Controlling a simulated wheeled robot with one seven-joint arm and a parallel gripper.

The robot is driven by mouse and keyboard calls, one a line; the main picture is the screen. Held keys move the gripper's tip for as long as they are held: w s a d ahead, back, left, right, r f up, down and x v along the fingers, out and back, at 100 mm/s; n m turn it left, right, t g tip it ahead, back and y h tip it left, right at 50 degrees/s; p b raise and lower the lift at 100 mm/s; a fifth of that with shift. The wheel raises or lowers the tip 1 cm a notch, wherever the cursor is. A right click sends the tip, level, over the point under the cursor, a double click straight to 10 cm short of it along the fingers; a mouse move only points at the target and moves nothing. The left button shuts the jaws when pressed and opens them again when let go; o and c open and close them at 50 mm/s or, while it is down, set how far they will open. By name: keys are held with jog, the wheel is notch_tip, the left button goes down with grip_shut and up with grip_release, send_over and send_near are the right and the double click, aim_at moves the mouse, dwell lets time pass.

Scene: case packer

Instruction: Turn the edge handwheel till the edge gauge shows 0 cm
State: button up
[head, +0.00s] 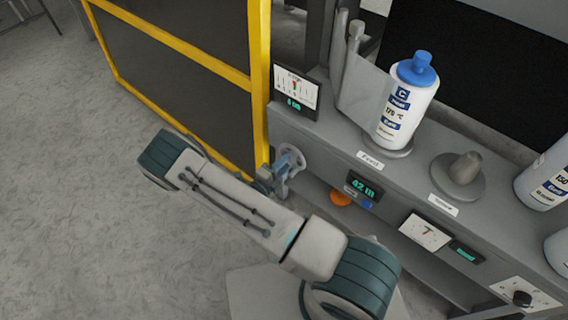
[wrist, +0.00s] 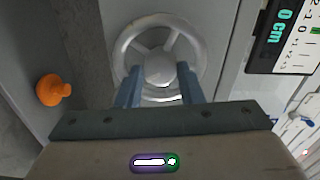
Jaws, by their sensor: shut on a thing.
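The grey edge handwheel (wrist: 159,67) is in the middle of the wrist view, with a round rim, spokes and a central hub. In the head view it (head: 291,158) sits on the machine's front, at the left end. My gripper (wrist: 161,80) is shut on the handwheel, its two blue fingers on either side of the hub. In the head view my gripper (head: 277,178) is partly hidden by the arm. The edge gauge (head: 295,92) stands above the wheel. Its display in the wrist view (wrist: 283,28) reads 0 cm, beside a scale.
An orange knob (wrist: 53,90) is near the wheel. A white bottle with a blue cap (head: 408,100) stands on the ledge above. A display reading 42 (head: 364,186) is right of the wheel. A yellow-framed guard (head: 259,75) stands on the left.

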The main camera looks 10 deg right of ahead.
dwell(0.4)
jog(key=o, duration=1)
jog(key=shift+c, duration=0.2)
jog(key=v, duration=1.4)
jog(key=shift+p, duration=0.3)
jog(key=shift+r, duration=0.1)
